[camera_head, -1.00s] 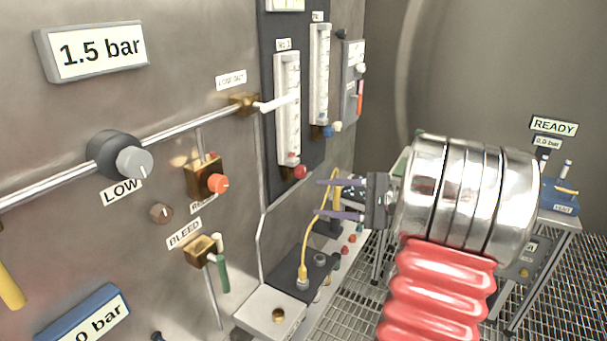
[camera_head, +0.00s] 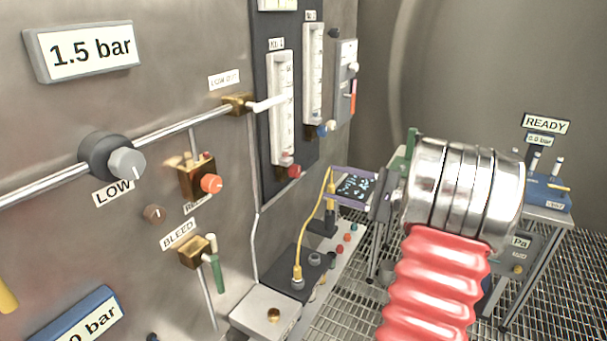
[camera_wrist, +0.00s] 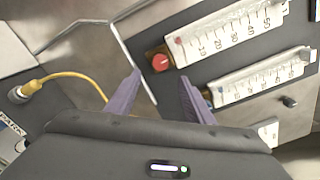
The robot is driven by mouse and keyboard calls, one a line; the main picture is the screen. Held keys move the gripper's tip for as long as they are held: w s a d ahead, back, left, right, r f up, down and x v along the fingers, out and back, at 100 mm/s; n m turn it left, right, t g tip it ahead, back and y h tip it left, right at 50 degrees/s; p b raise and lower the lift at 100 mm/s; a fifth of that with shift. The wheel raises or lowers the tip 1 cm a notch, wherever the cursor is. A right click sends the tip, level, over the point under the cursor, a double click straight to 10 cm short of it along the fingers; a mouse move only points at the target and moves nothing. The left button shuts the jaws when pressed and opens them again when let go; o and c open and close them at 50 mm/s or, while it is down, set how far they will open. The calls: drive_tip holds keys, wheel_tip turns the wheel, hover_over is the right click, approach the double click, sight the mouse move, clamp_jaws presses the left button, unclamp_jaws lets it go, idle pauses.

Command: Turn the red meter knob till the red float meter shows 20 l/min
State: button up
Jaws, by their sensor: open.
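The red meter knob (camera_head: 294,171) sits at the foot of the red float meter (camera_head: 281,110), a clear upright tube on the dark wall panel. In the wrist view the knob (camera_wrist: 160,62) has a pale pointer line, and the meter (camera_wrist: 232,32) shows its scale. A small red float appears near the tube's bottom end, below the 10 mark; its exact reading is unclear. My gripper (camera_head: 334,185) is open and empty, to the right of the knob. In the wrist view the purple fingertips (camera_wrist: 160,78) flank the line toward the knob, apart from it.
A second meter with a blue knob (camera_head: 321,131) stands just right of the red one. A white-handled valve (camera_head: 265,104) juts out in front of the red meter. A yellow cable (camera_head: 313,225) rises near my fingers. A bench (camera_head: 265,308) lies below.

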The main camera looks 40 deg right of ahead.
sight(299, 173)
drive_tip(key=x, duration=1)
drive_tip(key=shift+w+a, duration=0.1)
drive_tip(key=shift+w, duration=0.3)
drive_tip(key=shift+c, duration=0.6)
drive_tip(key=c, duration=0.9)
